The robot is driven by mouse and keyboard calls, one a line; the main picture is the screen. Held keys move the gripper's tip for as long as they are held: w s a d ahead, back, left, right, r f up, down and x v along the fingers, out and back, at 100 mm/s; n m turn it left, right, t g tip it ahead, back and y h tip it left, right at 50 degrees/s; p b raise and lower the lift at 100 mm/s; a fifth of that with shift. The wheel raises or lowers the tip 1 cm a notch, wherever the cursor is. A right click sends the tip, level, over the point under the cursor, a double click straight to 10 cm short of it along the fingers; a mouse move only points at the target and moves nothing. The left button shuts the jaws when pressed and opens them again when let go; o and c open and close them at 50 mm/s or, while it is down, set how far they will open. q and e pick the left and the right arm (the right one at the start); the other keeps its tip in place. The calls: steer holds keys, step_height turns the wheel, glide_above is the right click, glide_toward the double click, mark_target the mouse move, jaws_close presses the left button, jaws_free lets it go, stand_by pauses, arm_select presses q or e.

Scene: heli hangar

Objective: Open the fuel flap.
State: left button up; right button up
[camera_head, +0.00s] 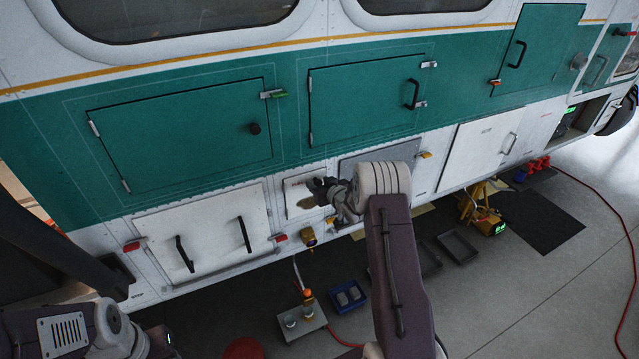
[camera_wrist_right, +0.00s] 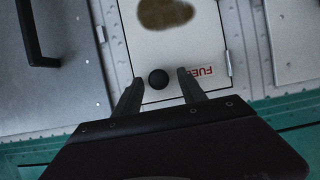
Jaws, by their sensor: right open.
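The fuel flap (camera_head: 296,189) is a small white panel low on the helicopter's side, partly covered by my right gripper in the head view. In the right wrist view the fuel flap (camera_wrist_right: 190,42) looks shut, with red FUEL lettering upside down, a brown stain and a hinge at its right edge. Its round black knob (camera_wrist_right: 158,79) shows between the fingers of my right gripper (camera_wrist_right: 160,76). The right gripper (camera_head: 324,189) is open in front of the flap; contact with the knob cannot be told. My left arm shows at the lower left, its fingers out of view.
A grey panel (camera_head: 372,163) lies right of the flap and a white panel with two black handles (camera_head: 215,228) left of it. A grey box (camera_head: 300,322), a blue tray (camera_head: 347,297) and a red hose (camera_head: 614,205) lie on the floor.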

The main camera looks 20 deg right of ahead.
jaws_close()
stand_by(1.3)
